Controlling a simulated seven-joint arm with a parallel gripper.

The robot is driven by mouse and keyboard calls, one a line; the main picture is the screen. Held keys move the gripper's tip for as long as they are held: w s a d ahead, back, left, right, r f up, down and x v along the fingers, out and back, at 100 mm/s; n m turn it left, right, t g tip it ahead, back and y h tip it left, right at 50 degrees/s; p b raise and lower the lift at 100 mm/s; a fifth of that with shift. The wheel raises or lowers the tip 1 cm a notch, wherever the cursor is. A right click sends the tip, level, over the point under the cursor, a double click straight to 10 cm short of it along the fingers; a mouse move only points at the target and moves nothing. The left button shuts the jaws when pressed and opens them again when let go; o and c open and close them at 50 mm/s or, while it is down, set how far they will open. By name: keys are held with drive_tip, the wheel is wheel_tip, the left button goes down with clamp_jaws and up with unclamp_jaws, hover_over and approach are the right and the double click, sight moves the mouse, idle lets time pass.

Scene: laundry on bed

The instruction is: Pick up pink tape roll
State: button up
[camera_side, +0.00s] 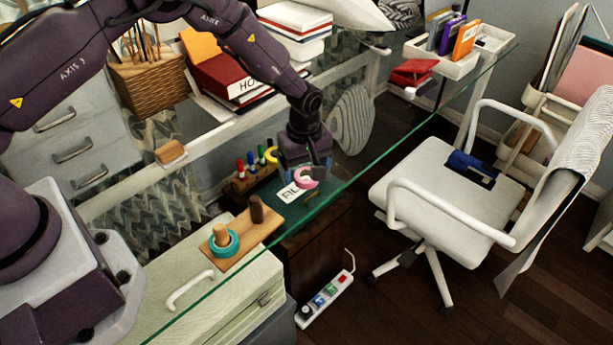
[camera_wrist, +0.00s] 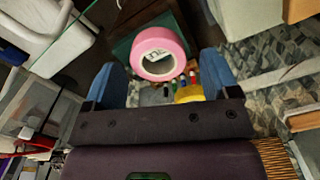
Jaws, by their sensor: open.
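My gripper is open, and nothing is held between the fingers. In the side view the gripper partly hides the roll, so I cannot tell whether they touch.
A wooden stand (camera_side: 240,240) with a teal roll (camera_side: 226,244) is at the front left. A white chair (camera_side: 440,190) stands beyond the glass edge.

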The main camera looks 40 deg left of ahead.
drive_tip(key=shift+f, duration=0.3)
drive_tip(key=c, duration=1)
drive_tip(key=shift+r, duration=0.1)
